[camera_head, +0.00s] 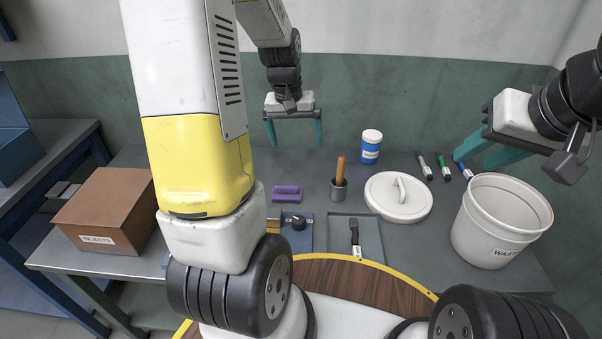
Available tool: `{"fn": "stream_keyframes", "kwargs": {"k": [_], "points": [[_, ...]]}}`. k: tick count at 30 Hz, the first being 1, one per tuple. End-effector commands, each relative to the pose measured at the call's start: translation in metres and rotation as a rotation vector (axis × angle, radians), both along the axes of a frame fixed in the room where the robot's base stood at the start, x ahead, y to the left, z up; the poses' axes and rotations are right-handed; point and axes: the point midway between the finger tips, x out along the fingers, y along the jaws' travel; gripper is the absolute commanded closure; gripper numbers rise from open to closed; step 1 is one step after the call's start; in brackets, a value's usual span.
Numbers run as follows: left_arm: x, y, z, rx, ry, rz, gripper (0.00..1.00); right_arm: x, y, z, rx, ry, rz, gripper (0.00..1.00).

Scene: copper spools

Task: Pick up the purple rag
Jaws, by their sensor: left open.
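The purple rag (286,193) lies on the grey table, left of the middle, as a small folded strip. My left gripper (294,139) hangs above and behind it in the picture, fingers spread and pointing down, with nothing between them. It is apart from the rag. My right gripper (474,160) is at the right, above the back of the table near the markers, its fingers apart and nothing seen between them. My own arm's yellow and white links cover part of the table left of the rag.
A blue plate with a black knob (298,223) lies just in front of the rag.

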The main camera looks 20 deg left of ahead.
Motion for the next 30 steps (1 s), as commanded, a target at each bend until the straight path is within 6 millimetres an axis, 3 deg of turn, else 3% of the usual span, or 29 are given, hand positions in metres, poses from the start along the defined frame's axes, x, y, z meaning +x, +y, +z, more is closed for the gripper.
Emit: {"fn": "stream_keyframes", "kwargs": {"k": [1, 3, 9, 30], "points": [[0.008, 0.008, -0.026, 0.009, 0.040, 0.014, 0.00, 0.000, 0.000, 0.000, 0.000, 0.000, 0.000, 0.64], [0.018, 0.018, -0.057, 0.020, 0.078, 0.031, 0.00, 0.000, 0.000, 0.000, 0.000, 0.000, 0.000, 0.64], [0.030, 0.039, -0.125, 0.048, 0.156, 0.062, 0.00, 0.000, 0.000, 0.000, 0.000, 0.000, 0.000, 0.64], [0.031, 0.047, -0.219, 0.059, 0.188, 0.070, 0.00, 0.000, 0.000, 0.000, 0.000, 0.000, 0.000, 0.64]]}}
